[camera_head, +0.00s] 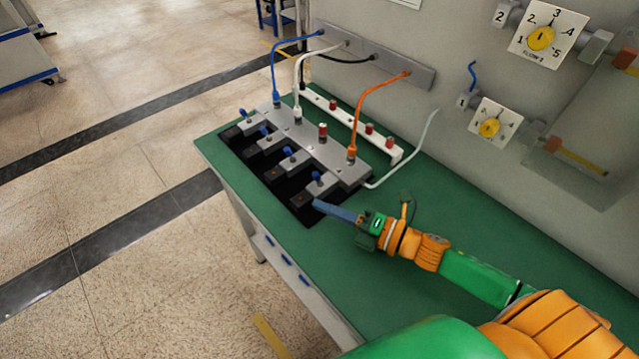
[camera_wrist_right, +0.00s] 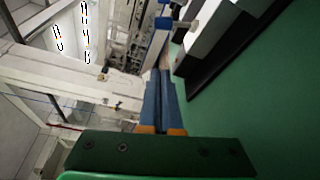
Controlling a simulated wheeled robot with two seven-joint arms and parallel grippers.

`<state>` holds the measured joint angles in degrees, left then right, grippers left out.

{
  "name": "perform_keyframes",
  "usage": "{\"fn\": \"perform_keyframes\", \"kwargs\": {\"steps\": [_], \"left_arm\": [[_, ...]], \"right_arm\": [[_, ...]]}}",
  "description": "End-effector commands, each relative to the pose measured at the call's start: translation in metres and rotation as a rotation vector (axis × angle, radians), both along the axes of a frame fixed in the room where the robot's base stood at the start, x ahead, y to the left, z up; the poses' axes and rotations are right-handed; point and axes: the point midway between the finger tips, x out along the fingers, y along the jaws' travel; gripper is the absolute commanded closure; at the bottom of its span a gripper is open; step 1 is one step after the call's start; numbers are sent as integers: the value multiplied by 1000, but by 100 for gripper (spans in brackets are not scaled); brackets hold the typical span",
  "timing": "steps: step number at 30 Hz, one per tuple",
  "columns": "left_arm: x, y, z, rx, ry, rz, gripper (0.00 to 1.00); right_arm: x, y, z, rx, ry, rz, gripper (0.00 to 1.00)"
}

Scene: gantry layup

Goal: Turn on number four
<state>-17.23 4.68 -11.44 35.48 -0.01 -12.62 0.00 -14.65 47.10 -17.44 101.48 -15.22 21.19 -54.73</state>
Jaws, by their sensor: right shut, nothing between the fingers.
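A grey switch bank (camera_head: 325,153) stands on the green table, with several blue-tipped levers in a row along its front. The nearest lever (camera_head: 316,176) is at the right end of the row; no number is readable on the bank. My right gripper (camera_head: 320,206) is shut and empty, its blue fingers just in front of and below that lever, apart from it as far as I can tell. In the right wrist view the shut fingers (camera_wrist_right: 160,80) point toward a pale lever with a blue end (camera_wrist_right: 162,23). My left gripper is not in view.
A white rail with red knobs (camera_head: 370,128) stands behind. Numbered dial plates (camera_head: 547,32) hang on the wall at right. The green table top (camera_head: 310,250) is clear at front.

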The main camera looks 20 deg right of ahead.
Motion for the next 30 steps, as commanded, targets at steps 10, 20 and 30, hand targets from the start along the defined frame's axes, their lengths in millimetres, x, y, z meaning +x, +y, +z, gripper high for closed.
{"fn": "perform_keyframes", "kwargs": {"steps": [10,20,30], "left_arm": [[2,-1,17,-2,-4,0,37],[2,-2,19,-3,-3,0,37],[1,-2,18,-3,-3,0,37]], "right_arm": [[46,13,3,-4,1,-2,100],[52,-5,6,-1,1,1,100],[52,-6,6,11,5,0,100]]}}
